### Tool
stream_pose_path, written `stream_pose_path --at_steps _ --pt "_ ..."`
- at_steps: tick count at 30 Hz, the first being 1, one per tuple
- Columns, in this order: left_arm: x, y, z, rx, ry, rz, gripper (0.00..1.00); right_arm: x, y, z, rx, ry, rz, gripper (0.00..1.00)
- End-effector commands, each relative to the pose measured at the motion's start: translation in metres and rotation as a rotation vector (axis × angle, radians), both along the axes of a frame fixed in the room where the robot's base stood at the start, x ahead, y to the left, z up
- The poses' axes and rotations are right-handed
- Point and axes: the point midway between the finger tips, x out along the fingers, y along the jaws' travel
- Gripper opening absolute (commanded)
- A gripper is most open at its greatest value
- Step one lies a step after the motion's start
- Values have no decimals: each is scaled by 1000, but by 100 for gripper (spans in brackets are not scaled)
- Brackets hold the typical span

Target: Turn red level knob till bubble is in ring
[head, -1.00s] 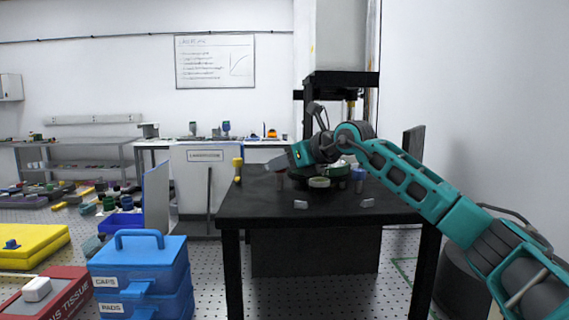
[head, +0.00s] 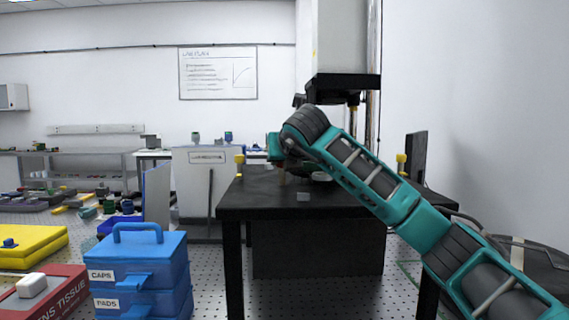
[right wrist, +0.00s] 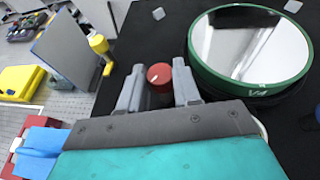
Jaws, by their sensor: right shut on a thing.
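The red level knob (right wrist: 160,75) shows in the right wrist view, beside the left edge of a round green-rimmed plate (right wrist: 188,50). My right gripper (right wrist: 160,84) has one finger on each side of the knob and is shut on it. In the head view my right arm reaches in from the right over the black table (head: 240,205) and hides most of the plate and the fingers. I cannot make out the bubble or its ring in either view. My left gripper is not in view.
Yellow-topped posts (head: 239,162) (head: 401,160) stand at the table's left and right. A dark column with a grey housing (head: 342,38) rises behind the plate. Blue cases (head: 140,270) stand at the left on the floor.

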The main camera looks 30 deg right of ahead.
Motion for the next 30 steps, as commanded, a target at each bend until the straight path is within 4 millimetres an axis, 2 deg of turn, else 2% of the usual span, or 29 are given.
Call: stream_pose_path --at_steps 18,19,26,30 --pt "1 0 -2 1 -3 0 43 0 1 0 0 2 -45 2" --pt "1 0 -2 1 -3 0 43 0 1 0 0 2 -45 35" --pt "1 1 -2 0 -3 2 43 0 1 0 -1 1 -45 57" --pt "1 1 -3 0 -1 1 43 0 1 0 -1 1 -45 57"
